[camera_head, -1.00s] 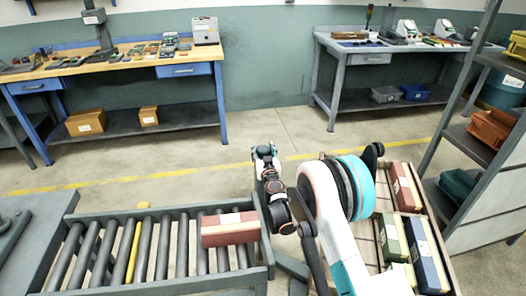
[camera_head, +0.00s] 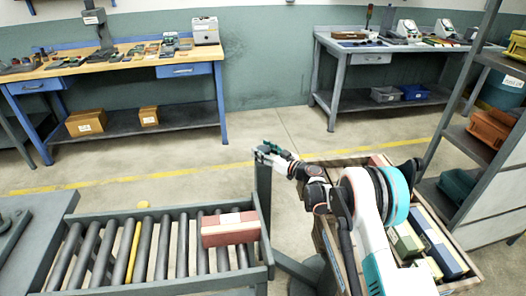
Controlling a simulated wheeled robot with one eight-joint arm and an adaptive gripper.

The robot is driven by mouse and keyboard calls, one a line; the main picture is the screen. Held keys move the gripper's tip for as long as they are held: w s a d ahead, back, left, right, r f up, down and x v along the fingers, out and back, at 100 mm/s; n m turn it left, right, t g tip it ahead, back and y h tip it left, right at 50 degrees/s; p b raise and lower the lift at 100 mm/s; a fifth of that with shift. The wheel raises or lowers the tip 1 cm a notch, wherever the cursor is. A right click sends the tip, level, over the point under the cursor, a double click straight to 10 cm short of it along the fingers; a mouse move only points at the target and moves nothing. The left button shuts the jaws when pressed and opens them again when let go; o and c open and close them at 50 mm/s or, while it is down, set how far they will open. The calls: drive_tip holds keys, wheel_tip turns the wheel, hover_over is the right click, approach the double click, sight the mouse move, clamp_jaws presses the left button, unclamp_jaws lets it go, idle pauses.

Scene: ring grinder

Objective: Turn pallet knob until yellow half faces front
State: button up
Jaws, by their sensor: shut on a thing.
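My gripper (camera_head: 266,152) is at the top of a dark grey post (camera_head: 264,195) beside the right end of the roller conveyor. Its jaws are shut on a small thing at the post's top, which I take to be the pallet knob. The knob is hidden by the fingers, so neither its yellow half nor the way it faces can be seen. My wrist and forearm come in from the right, nearly level.
A reddish box (camera_head: 229,236) lies on the roller conveyor (camera_head: 165,212), which has one yellow roller. A wooden pallet crate (camera_head: 323,240) with several boxes stands under my arm. A shelf rack (camera_head: 470,150) is at right. Floor behind my gripper is clear.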

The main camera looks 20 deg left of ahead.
sight(263, 148)
drive_tip(key=shift+n+g+y, duration=0.4)
drive_tip(key=shift+n+g, duration=0.2)
drive_tip(key=shift+g, duration=0.3)
drive_tip(key=shift+n+g, duration=0.3)
drive_tip(key=shift+g, duration=0.2)
drive_tip(key=o, duration=1.1)
wheel_tip(263, 148, up, 10)
drive_tip(key=shift+f, duration=0.1)
